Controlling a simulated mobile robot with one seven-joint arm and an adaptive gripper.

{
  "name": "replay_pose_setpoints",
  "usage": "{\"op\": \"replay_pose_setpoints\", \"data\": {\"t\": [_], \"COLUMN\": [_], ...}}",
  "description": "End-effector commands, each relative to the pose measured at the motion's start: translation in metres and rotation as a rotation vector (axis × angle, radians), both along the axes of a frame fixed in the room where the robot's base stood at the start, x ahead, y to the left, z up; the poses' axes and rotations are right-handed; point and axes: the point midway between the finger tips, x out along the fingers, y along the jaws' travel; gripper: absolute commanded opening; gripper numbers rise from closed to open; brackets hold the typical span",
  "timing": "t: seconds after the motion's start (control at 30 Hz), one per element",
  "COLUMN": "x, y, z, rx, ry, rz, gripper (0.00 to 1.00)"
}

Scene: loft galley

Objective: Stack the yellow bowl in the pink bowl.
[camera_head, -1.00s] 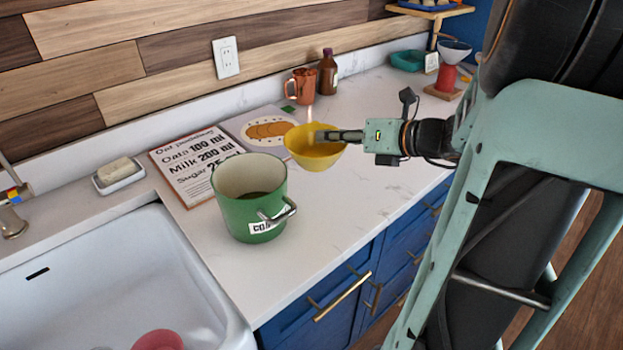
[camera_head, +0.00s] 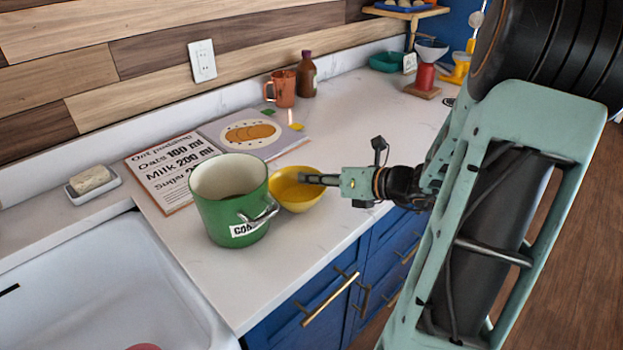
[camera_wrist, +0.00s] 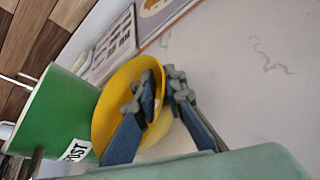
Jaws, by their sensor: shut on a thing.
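The yellow bowl (camera_head: 297,195) is upright beside the green pot, with its rim in my gripper (camera_head: 308,179). In the wrist view the fingers of my gripper (camera_wrist: 165,88) straddle the wall of the yellow bowl (camera_wrist: 110,105), one inside and one outside. I cannot tell how far the bowl is above the counter. A sliver of pink (camera_head: 144,347), likely the pink bowl, shows in the sink at the bottom edge of the head view. The rest of it is cut off.
The green pot (camera_head: 226,210), labelled and with a metal handle, stands close left of the yellow bowl, toward the white sink (camera_head: 100,275). A recipe board (camera_head: 165,172), a picture book (camera_head: 225,130), a copper mug (camera_head: 284,90) and a brown bottle (camera_head: 307,75) are behind.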

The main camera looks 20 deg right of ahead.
Motion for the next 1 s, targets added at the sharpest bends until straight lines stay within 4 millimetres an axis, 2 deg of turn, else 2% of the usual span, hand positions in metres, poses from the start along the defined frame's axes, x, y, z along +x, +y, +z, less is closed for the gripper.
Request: {"op": "replay_pose_setpoints", "data": {"t": [0.1,0.13,0.3,0.67,0.77,1.0], "x": [0.0,0.0,0.0,-0.002,-0.014,-0.057], "y": [0.0,0.0,0.0,-0.002,-0.009,-0.033], "z": [-0.003,-0.004,-0.003,0.003,0.008,0.028], "rx": [0.002,0.001,0.001,-0.001,-0.002,-0.002], "ry": [-0.001,0.0,0.0,0.0,-0.001,0.0], "rz": [0.0,0.0,0.0,-0.002,-0.003,-0.005], "gripper": [0.0,0.11,0.28,0.28,0.28,0.28]}}
